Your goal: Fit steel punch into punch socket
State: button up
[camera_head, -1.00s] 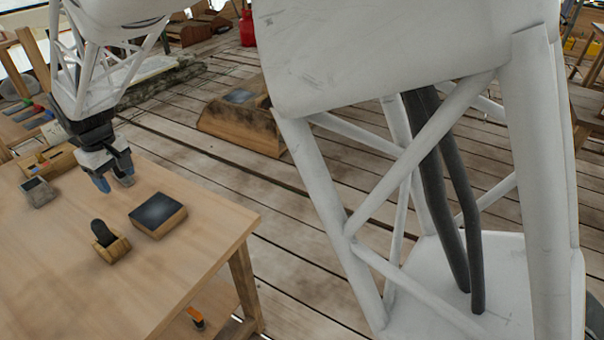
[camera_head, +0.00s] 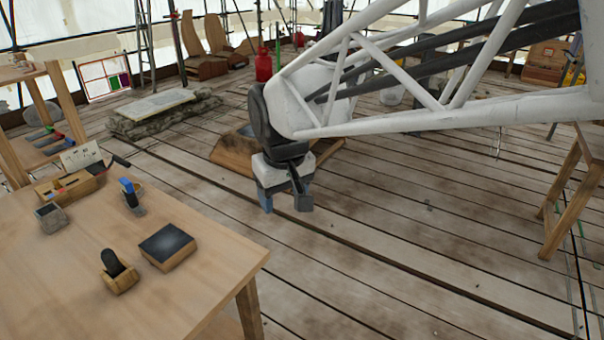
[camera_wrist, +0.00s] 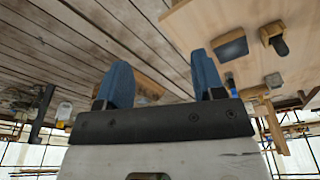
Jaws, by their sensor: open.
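A small blue-topped upright piece (camera_head: 128,187), likely the steel punch, stands on the wooden table in a small grey and dark base (camera_head: 135,207), likely the punch socket. It is too small to tell how deep it sits. It also shows beyond my right-hand finger in the wrist view (camera_wrist: 230,80). My gripper (camera_head: 286,205) is away from it to the right, above the floor past the table's edge. Its two blue fingers are apart with nothing between them, as the wrist view (camera_wrist: 158,75) also shows.
On the table (camera_head: 60,300) are a dark-topped wooden block (camera_head: 168,246), a wooden holder with a black rounded piece (camera_head: 117,272), a grey block (camera_head: 51,217) and a wooden tray (camera_head: 66,188). Plank floor lies around my gripper; a low wooden box (camera_head: 232,152) is behind it.

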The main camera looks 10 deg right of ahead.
jog(key=s+d+f+m, duration=0.3)
jog(key=s+d, duration=0.8)
jog(key=s, duration=0.4)
jog(key=shift+m+t, duration=0.4)
